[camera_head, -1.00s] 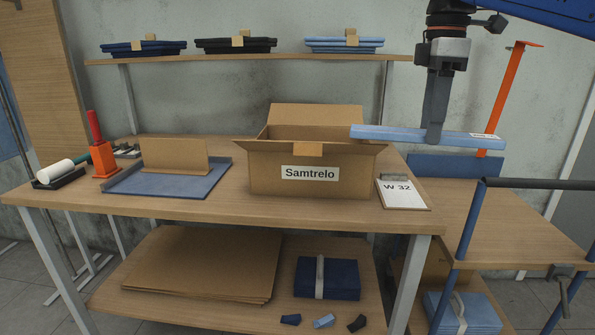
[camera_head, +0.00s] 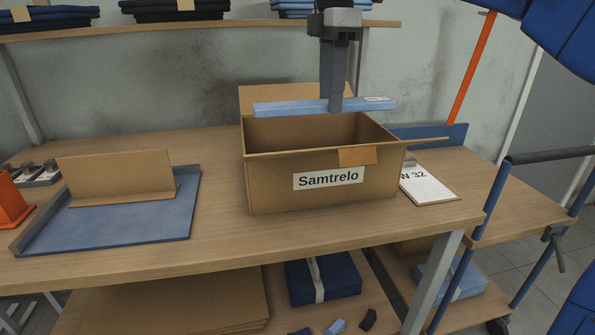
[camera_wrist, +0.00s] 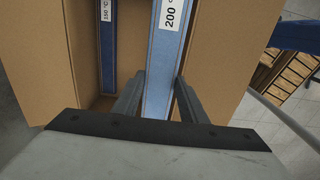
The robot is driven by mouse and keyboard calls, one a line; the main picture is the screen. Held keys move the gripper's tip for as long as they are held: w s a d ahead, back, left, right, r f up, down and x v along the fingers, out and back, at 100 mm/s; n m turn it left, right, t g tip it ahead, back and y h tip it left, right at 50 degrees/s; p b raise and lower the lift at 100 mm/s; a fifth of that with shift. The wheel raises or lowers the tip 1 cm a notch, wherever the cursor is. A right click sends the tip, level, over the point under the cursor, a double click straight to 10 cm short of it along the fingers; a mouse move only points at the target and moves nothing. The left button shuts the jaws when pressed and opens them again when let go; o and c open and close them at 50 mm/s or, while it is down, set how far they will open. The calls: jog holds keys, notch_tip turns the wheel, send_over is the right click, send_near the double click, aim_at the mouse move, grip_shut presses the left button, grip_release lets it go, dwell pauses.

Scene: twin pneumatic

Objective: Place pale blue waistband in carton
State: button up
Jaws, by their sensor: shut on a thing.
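My gripper (camera_head: 336,105) is shut on the pale blue waistband (camera_head: 285,108), a long flat strip with a white label at its right end. It is held level above the rear part of the open carton (camera_head: 270,190), which is labelled Samtrelo. In the wrist view the waistband (camera_wrist: 165,70) shows a "200" label and lies between the fingers (camera_wrist: 157,98), over the carton's opening. A darker blue strip (camera_wrist: 107,65) with a "150 °C" label lies inside the carton, to the left of the held waistband.
A shelf (camera_head: 225,27) with folded stacks runs behind. A side table with blue rails (camera_head: 487,205) stands at right.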

jog(key=f, duration=1.8)
jog(key=shift+a+f, duration=0.2)
jog(key=shift+f, duration=0.15)
jog(key=o, duration=0.8)
jog(key=shift+f, duration=0.1)
notch_tip(320, 180, up, 12)
